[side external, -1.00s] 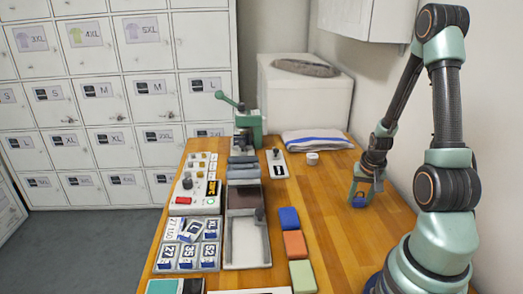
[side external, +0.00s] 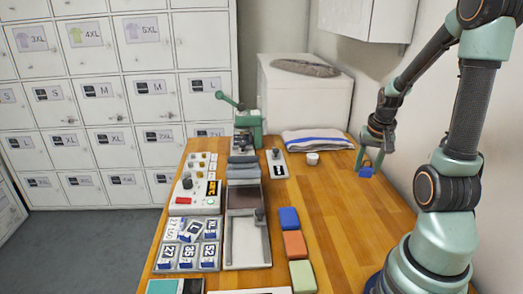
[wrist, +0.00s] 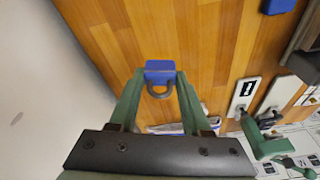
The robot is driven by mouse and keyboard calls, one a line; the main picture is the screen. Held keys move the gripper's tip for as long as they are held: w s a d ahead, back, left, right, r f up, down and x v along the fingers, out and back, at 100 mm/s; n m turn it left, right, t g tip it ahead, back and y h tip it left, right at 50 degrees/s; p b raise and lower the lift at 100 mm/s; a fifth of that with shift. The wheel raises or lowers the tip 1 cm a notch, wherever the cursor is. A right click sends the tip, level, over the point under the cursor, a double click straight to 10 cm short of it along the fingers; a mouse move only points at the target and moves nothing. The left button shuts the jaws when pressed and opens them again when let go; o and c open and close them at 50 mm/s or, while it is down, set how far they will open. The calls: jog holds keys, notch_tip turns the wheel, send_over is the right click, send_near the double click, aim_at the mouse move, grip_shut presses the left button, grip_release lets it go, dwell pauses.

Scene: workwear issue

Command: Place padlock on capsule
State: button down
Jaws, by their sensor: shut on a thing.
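The blue padlock (side external: 365,172) with a dark grey shackle is between the fingers of my gripper (side external: 370,160) at the right side of the wooden table. In the wrist view, my gripper (wrist: 160,82) is shut on the padlock (wrist: 160,68), with the shackle turned toward the wrist. The padlock appears to hang above the table. A small white round piece (side external: 312,159) stands on the table, left of the gripper and apart from it. I cannot tell for sure whether it is the capsule.
A folded white towel with blue stripes (side external: 318,140) lies at the table's back. Blue (side external: 289,218), orange (side external: 295,244) and green (side external: 302,276) blocks line the front middle, beside a grey tray (side external: 231,263). A green lever press (side external: 248,122) stands at the back left. The right tabletop is mostly clear.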

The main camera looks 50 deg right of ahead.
jog(key=v, duration=0.2)
jog(key=d+v, duration=0.1)
jog(key=v, duration=0.2)
jog(key=w+v, duration=0.1)
jog(key=v, duration=0.2)
jog(key=shift+w+d+r, duration=0.1)
jog(key=shift+d+r, duration=0.1)
jog(key=shift+w+d+r, duration=0.1)
jog(key=shift+r, duration=0.25)
jog(key=w+d+r+n, duration=0.2)
jog(key=w+d+r, duration=0.3)
jog(key=w+d, duration=0.5)
jog(key=n, duration=0.2)
send_over(312, 155)
jog(key=f, duration=2.1)
jog(key=shift+s+a+f, duration=0.15)
jog(key=shift+s, duration=0.1)
jog(key=shift+f, duration=0.1)
jog(key=shift+c, duration=1.8)
grip_release()
